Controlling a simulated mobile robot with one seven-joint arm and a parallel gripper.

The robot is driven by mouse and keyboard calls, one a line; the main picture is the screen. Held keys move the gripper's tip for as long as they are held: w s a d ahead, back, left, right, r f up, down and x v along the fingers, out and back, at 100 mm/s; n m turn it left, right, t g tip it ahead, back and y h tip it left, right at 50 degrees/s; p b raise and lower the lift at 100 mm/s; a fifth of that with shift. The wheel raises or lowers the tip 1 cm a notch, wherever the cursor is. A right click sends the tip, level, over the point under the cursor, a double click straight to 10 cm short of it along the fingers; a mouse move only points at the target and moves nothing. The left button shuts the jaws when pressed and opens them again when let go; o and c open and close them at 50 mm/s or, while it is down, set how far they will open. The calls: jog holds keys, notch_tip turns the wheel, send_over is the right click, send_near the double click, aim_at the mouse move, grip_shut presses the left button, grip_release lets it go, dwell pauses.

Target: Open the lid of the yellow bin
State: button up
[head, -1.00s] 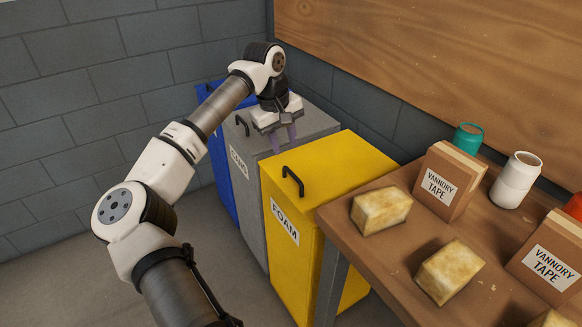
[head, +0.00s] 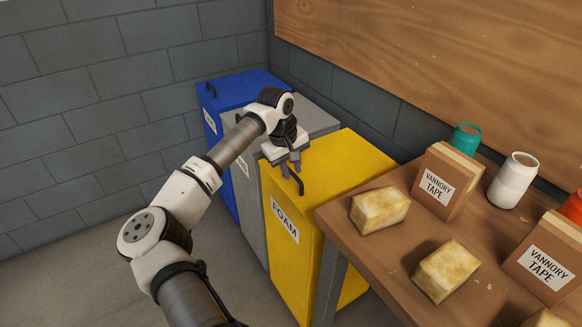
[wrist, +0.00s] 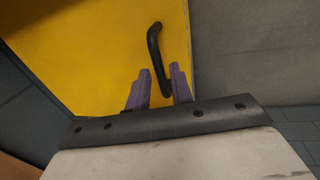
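The yellow bin (head: 350,160), labelled FOAM, stands beside the table with its lid closed. Its black handle (head: 299,181) is on the lid's left edge; in the wrist view the handle (wrist: 155,45) runs from above toward the fingertips. My gripper (head: 291,172) is over the lid close to the handle, pointing down. In the wrist view my gripper's two purple fingers (wrist: 160,72) are apart, and the handle's lower end shows between them. I cannot tell whether either finger touches the handle.
A grey bin (head: 313,117) and a blue bin (head: 245,87) stand to the left of the yellow bin. A wooden table (head: 395,255) at the right bears foam blocks (head: 380,209), tape boxes (head: 447,180) and a white bottle (head: 515,180). A block wall is behind.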

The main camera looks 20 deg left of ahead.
grip_shut()
jog(key=shift+r, duration=0.1)
